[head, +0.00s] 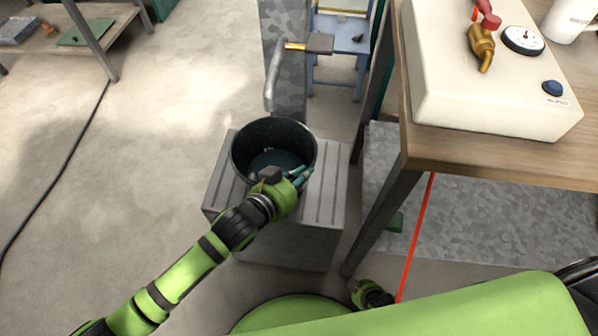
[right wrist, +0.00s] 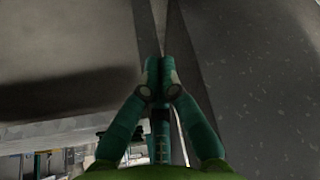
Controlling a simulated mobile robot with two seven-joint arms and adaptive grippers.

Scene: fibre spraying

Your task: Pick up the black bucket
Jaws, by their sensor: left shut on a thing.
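The black bucket (head: 240,152) stands upright on a grey ribbed block (head: 322,200), under a metal tap in the head view. Some dark liquid or a dark floor shows inside it. My left gripper (head: 299,177) is at the bucket's near right rim, shut on it; its fingers partly hide that side of the rim. My right gripper (right wrist: 160,68) has its teal fingers together and looks empty in the right wrist view. In the head view, part of my right arm's end shows low, near the table leg.
A wooden table (head: 500,165) with a white gauge box (head: 480,85) and a white mug (head: 570,20) stands at the right. A red line (head: 415,240) runs down beside the table leg. A blue stool (head: 340,45) is behind.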

